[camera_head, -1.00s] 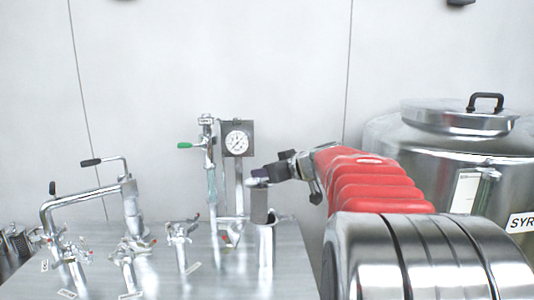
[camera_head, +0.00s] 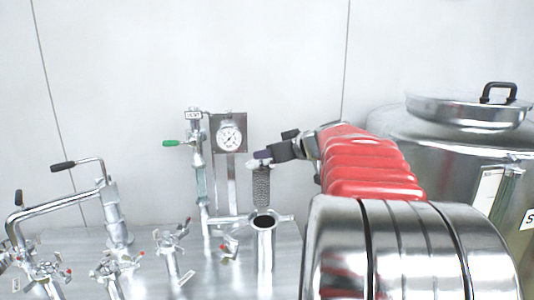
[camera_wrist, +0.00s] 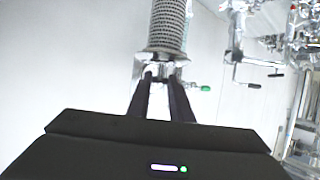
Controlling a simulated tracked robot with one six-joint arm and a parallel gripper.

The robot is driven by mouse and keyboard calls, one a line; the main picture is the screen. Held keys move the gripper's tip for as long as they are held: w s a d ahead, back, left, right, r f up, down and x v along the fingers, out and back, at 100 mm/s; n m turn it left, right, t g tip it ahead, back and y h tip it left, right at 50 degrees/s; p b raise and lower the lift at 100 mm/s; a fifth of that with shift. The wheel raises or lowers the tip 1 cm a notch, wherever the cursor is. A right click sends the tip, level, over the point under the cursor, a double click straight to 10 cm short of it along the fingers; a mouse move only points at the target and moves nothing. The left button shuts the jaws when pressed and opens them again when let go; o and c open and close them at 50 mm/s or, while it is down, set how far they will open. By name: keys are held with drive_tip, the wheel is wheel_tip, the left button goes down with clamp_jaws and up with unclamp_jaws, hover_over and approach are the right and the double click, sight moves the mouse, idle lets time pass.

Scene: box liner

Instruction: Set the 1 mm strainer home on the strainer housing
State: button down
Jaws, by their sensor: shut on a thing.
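The strainer (camera_head: 261,186) is a grey perforated metal cylinder with a bright top fitting. It hangs about upright above the strainer housing (camera_head: 265,248), an open metal tube with a dark mouth and side lugs. A small gap shows between the strainer's lower end and the mouth; exact alignment in depth cannot be told. My gripper (camera_head: 264,156) comes from the right and is shut on the strainer's top fitting. In the wrist view, the dark fingers of my gripper (camera_wrist: 162,80) close on the fitting, and the perforated strainer (camera_wrist: 168,28) extends beyond them. No size marking is legible.
A pressure gauge (camera_head: 230,136) and a green-handled valve pipe (camera_head: 198,155) stand left of and behind the housing. Several clamped pipe fittings (camera_head: 172,240) and a bent pipe (camera_head: 60,200) are farther left. A large steel tank (camera_head: 430,150) stands on the right.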

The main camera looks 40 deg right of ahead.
drive_tip(key=shift+s+d, duration=0.2)
drive_tip(key=shift+f, duration=0.2)
wheel_tip(320, 180, down, 19)
idle(2.5)
drive_tip(key=shift+f, duration=0.15)
idle(0.8)
drive_tip(key=c, duration=1.5)
unclamp_jaws()
drive_tip(key=shift+s+f, duration=0.1)
drive_tip(key=shift+f, duration=0.05)
drive_tip(key=v, duration=1.3)
drive_tip(key=shift+s, duration=0.4)
